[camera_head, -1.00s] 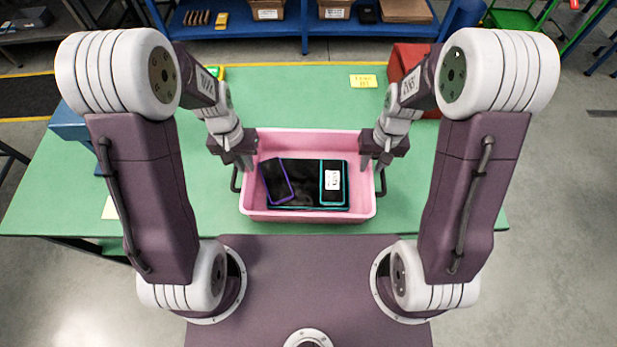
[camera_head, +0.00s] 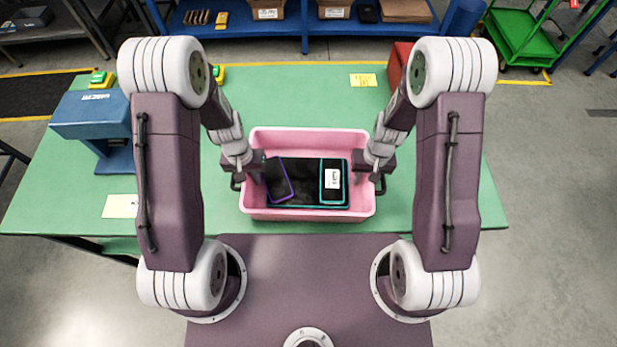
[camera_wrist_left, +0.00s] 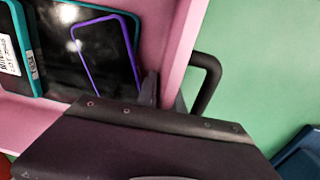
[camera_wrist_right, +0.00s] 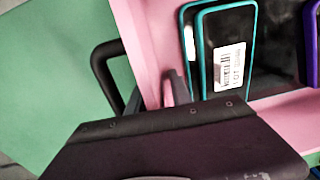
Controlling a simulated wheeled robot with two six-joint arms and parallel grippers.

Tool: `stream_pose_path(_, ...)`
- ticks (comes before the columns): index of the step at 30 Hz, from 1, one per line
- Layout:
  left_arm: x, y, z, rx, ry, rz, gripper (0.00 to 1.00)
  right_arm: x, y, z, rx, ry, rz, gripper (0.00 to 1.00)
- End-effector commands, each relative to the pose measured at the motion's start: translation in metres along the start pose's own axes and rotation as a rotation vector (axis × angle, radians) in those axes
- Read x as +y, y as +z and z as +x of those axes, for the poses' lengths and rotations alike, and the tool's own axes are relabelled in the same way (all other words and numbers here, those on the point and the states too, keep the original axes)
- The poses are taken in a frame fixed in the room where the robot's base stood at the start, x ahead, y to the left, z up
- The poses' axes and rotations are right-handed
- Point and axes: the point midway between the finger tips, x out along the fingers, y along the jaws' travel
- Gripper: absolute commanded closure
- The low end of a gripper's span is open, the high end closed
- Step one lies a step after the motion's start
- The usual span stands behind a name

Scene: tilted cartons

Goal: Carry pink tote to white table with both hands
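The pink tote (camera_head: 308,214) sits on the green table (camera_head: 300,90) in the head view, with a purple-edged device (camera_head: 279,180) and a teal-edged device (camera_head: 333,182) on a larger dark one inside. My left gripper (camera_head: 257,166) is at its left wall and my right gripper (camera_head: 364,166) at its right wall. In the left wrist view my left gripper (camera_wrist_left: 165,96) has one finger inside the wall and one outside, beside a dark handle (camera_wrist_left: 207,84). In the right wrist view my right gripper (camera_wrist_right: 156,97) straddles the other wall likewise. Whether the fingers press the walls is unclear.
A blue machine (camera_head: 92,118) stands on the table at left. A red box (camera_head: 396,62) is at the back right, partly behind my right arm. A yellow note (camera_head: 363,80) lies near the back edge. Blue shelving (camera_head: 240,27) is behind. No white table is identifiable.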

Motion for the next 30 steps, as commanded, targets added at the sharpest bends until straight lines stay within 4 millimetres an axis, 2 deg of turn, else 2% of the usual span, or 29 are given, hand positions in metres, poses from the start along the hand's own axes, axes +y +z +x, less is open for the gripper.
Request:
stream_pose_path(1, 0.0000, 0.0000, -0.0001, 0.000, 0.000, 0.000, 1.00, 0.0000, -0.0001, -0.0001, 0.000, 0.000, 0.000, 0.90)
stream_pose_path(2, 0.0000, 0.0000, -0.0001, 0.000, 0.000, 0.000, 1.00, 0.0000, -0.0001, -0.0001, 0.000, 0.000, 0.000, 0.99)
stream_pose_path(3, 0.0000, 0.0000, -0.0001, 0.000, 0.000, 0.000, 1.00, 0.0000, -0.0001, -0.0002, 0.000, 0.000, 0.000, 1.00)
stream_pose_path(30, -0.0004, 0.0000, -0.0005, 0.000, 0.000, 0.000, 1.00, 0.0003, -0.0002, -0.0006, 0.000, 0.000, 0.000, 1.00)
